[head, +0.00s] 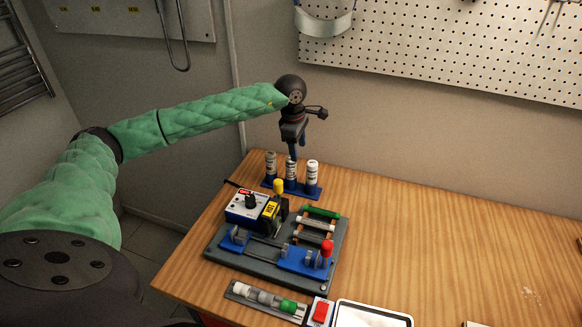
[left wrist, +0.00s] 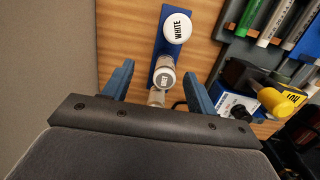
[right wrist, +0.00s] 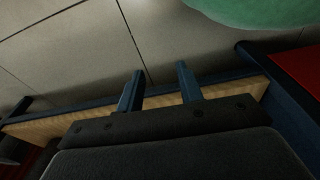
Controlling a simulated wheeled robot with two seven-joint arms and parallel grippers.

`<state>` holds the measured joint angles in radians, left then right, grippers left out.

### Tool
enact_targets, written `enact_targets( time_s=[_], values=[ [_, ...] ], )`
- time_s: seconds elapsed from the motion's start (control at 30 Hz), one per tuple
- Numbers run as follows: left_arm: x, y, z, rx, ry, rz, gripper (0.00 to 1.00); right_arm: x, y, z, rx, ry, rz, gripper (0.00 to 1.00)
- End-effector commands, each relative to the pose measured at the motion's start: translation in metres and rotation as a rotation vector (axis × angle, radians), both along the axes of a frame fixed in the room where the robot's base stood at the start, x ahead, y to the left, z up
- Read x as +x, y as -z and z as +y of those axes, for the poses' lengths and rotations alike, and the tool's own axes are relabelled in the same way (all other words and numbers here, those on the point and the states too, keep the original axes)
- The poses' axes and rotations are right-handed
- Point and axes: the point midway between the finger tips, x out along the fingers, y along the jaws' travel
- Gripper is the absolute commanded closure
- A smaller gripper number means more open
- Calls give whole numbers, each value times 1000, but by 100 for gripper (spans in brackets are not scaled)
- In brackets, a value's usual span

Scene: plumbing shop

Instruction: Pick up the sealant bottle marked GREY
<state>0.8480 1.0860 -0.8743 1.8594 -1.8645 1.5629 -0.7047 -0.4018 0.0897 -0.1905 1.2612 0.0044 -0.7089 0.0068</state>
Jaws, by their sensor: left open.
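Three sealant bottles stand upright in a row in a blue rack (head: 304,191) at the table's back left. In the left wrist view the bottle marked WHITE (left wrist: 177,26) is at the top. The middle bottle (left wrist: 165,78) has a greyish top whose small label I cannot read for sure; in the head view it is the middle one (head: 291,172). A third bottle (left wrist: 156,97) is mostly hidden below it. My left gripper (head: 294,151) is open and points down over the middle bottle, its fingers apart on either side in the wrist view. My right gripper (right wrist: 158,72) is open and empty.
A dark board (head: 221,251) with a control box (head: 246,206), a yellow-topped part (head: 278,187) and a red-knobbed part (head: 326,248) lies in front of the rack. A tray of tubes (head: 265,300) is nearer. The table's right side (head: 440,230) is mostly clear.

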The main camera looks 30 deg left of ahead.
Motion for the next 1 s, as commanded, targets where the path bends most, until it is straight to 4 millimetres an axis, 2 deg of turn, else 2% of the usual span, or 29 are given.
enact_targets(
  time_s=[0.17,0.67,0.9,1.0],
  values=[
    [-19,1,14,80,65,100,42,7,-1,1,7,1,-35,64],
    [-19,28,15,81,98,100,42,-6,19,-10,-1,-6,-51,64],
    [-16,40,16,80,98,100,42,-23,34,-21,-7,-13,-61,64],
    [-14,48,17,80,96,101,42,-40,38,-24,-9,-13,-48,64]
  ],
)
